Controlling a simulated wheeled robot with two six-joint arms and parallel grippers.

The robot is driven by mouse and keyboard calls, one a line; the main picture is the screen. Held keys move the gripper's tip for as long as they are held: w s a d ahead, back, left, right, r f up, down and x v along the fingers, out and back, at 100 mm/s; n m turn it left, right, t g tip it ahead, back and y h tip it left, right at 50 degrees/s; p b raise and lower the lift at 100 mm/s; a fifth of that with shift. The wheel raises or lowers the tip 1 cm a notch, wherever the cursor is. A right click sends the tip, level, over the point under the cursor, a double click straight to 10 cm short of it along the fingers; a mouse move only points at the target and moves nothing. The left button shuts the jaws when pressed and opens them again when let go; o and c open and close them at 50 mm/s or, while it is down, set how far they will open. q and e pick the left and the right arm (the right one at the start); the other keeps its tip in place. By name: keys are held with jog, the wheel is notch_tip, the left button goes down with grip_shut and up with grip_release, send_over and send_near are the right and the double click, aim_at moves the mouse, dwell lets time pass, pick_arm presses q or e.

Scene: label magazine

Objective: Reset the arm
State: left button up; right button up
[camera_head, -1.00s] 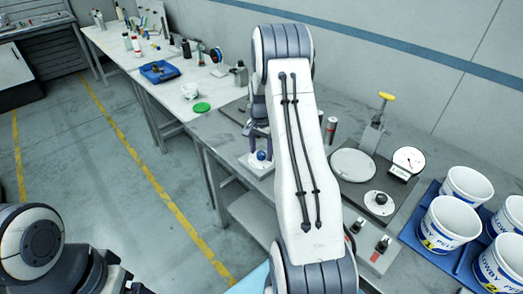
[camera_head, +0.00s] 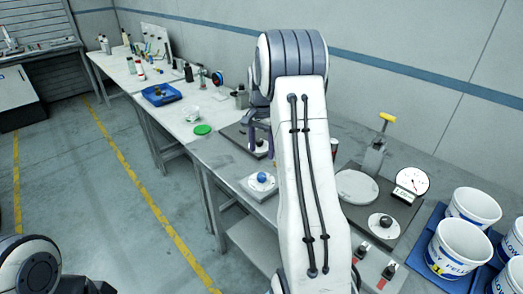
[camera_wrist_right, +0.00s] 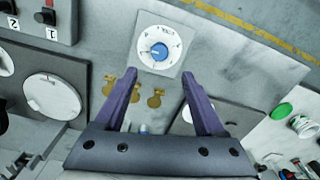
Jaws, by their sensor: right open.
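My right gripper (camera_wrist_right: 158,76) is open and empty in the wrist view, its two purple fingers spread. In that view a white dial plate with a blue knob (camera_wrist_right: 159,51) lies beyond the fingertips, apart from them. In the head view my right arm reaches up the middle, and the gripper (camera_head: 258,138) shows only partly beside its far end, the arm hiding the rest. The blue knob (camera_head: 262,177) on its plate sits on the grey bench below the gripper. My left arm shows only at the lower left edge; its gripper is out of view.
Right of my arm stand a round pad (camera_head: 356,187), a yellow-handled press (camera_head: 386,120), a gauge (camera_head: 412,181) and white buckets (camera_head: 458,248) on a blue tray. A green lid (camera_head: 202,130) and a blue tray (camera_head: 161,95) lie farther left. Floor is clear at left.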

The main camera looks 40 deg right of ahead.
jog(key=s+a+r+n, duration=0.2)
jog(key=s+a+n, duration=0.15)
jog(key=a, duration=0.65)
jog(key=s+a+r+n, duration=0.15)
jog(key=a+n, duration=0.25)
jog(key=a, duration=0.5)
jog(key=s+a+r+n, duration=0.2)
jog(key=s+a+n, duration=0.15)
jog(key=a, duration=0.65)
jog(key=s+a+n, duration=0.3)
jog(key=s, duration=0.3)
jog(key=s+a+f+n, duration=0.1)
jog(key=s+a+n, duration=0.2)
jog(key=s, duration=0.4)
jog(key=s+a+f+n+y, duration=0.1)
jog(key=s+a+n, duration=0.2)
jog(key=s, duration=0.3)
jog(key=shift+s+f+n, duration=0.15)
jog(key=shift+s+n, duration=0.05)
jog(key=shift+n, duration=0.7)
